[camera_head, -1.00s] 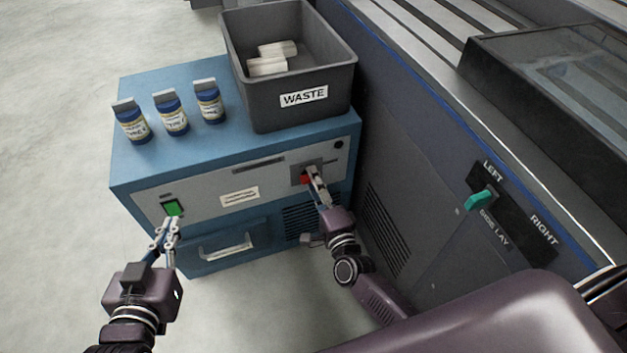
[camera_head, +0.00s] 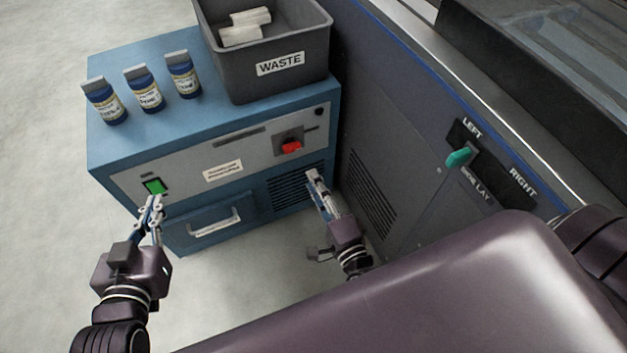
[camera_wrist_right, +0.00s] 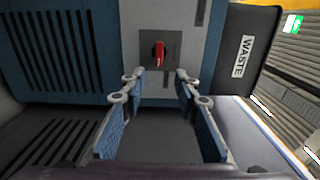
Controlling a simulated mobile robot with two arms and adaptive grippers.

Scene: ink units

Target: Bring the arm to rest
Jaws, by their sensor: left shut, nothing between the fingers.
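My left gripper (camera_head: 151,203) is shut and empty, its tips just below the lit green switch (camera_head: 154,186) on the blue cabinet (camera_head: 125,150); I cannot tell whether they touch it. My right gripper (camera_head: 314,178) stands in front of the cabinet's vent, below and right of the red knob (camera_head: 291,147). In the right wrist view the fingers (camera_wrist_right: 158,78) are spread apart with nothing between them. The red knob (camera_wrist_right: 158,54) is beyond the fingertips, clear of them, on its dark plate.
Several bottles (camera_head: 146,91) and a grey waste bin (camera_head: 240,85) holding white pieces stand on the cabinet. A dark machine panel with a teal lever (camera_head: 459,157), pointing toward LEFT, is at the right. Open floor (camera_head: 40,190) lies at the left.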

